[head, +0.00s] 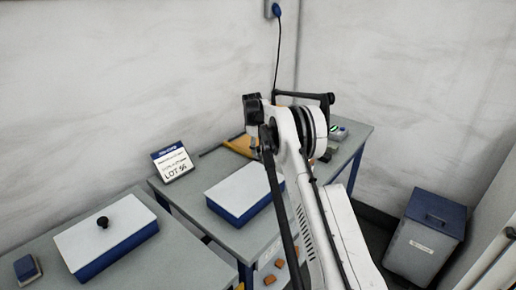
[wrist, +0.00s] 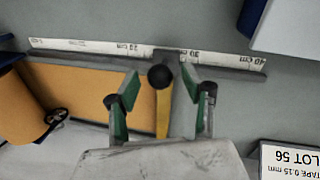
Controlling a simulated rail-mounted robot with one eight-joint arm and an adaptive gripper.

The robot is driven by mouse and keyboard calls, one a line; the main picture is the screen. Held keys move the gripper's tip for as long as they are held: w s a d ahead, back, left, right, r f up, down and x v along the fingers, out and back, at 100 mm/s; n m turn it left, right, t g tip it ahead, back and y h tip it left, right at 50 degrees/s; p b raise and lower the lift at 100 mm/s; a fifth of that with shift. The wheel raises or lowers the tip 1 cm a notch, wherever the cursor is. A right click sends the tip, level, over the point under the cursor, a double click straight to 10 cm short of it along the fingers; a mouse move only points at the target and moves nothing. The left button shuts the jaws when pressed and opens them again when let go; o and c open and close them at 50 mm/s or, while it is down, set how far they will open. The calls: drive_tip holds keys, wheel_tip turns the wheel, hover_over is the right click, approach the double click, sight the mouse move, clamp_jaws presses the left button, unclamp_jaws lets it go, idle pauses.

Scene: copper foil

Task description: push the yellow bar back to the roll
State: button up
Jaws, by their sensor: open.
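In the wrist view, the narrow yellow bar (wrist: 163,116) runs up and down between my fingers, at the right edge of the copper foil (wrist: 85,92). A round black knob (wrist: 160,76) sits at its upper end; I cannot tell if they are joined. The copper roll (wrist: 22,105) is at the left, well apart from the bar. My gripper (wrist: 159,84) is open, with a green-padded finger on each side of the bar. In the head view, my gripper (head: 253,140) is over the far table by the orange foil (head: 239,146); the bar is hidden.
A marked ruler (wrist: 100,47) crosses above the foil. A LOT 56 sign (head: 172,163) stands at the table's left. A blue-white box (head: 240,196) lies in front, another with a black knob (head: 100,240) on the near table. A grey bin (head: 427,240) stands right.

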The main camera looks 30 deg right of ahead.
drive_tip(key=shift+f, duration=0.2)
clamp_jaws()
idle(0.4)
